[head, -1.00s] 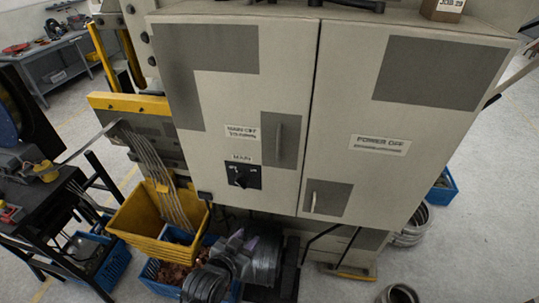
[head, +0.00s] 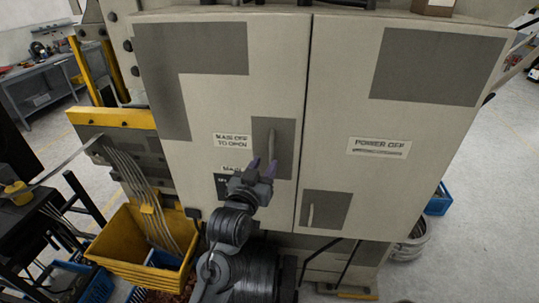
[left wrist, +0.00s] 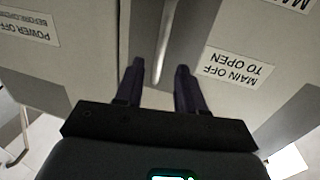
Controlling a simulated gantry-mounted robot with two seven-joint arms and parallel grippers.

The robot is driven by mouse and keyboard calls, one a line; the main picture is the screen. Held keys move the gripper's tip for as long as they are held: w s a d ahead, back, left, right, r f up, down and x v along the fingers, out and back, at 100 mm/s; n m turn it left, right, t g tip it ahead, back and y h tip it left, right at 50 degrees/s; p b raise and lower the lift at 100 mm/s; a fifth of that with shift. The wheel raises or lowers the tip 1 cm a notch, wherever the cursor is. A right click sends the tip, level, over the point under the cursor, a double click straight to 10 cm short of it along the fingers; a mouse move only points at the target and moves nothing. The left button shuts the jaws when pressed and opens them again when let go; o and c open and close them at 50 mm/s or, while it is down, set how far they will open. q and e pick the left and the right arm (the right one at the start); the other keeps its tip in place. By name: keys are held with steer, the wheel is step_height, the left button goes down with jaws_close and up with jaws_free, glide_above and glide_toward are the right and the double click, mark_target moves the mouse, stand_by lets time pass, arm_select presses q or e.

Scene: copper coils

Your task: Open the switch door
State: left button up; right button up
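The switch cabinet has a left door (head: 215,75) and a right door (head: 400,125), both shut with a thin seam between them. The left door has a vertical handle (head: 277,140) on a grey patch, beside a "MAIN OFF TO OPEN" label (head: 232,141). My left gripper (head: 262,168) is in front of this door, just below and left of the handle. In the left wrist view its two dark fingers are apart and the handle (left wrist: 161,60) shows between them, apparently not gripped. The main switch (head: 221,186) is mostly hidden behind the gripper. My right gripper is out of view.
The right door has its own small handle (head: 310,214) and a "POWER OFF" label (head: 379,147). A yellow bin (head: 130,250) with metal strips stands at the lower left. A blue crate (head: 438,203) is on the floor at right.

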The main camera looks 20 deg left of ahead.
mark_target(271, 155)
arm_select(q)
steer(key=shift+w+p, duration=0.35)
steer(key=shift+w, duration=2.15)
jaws_close()
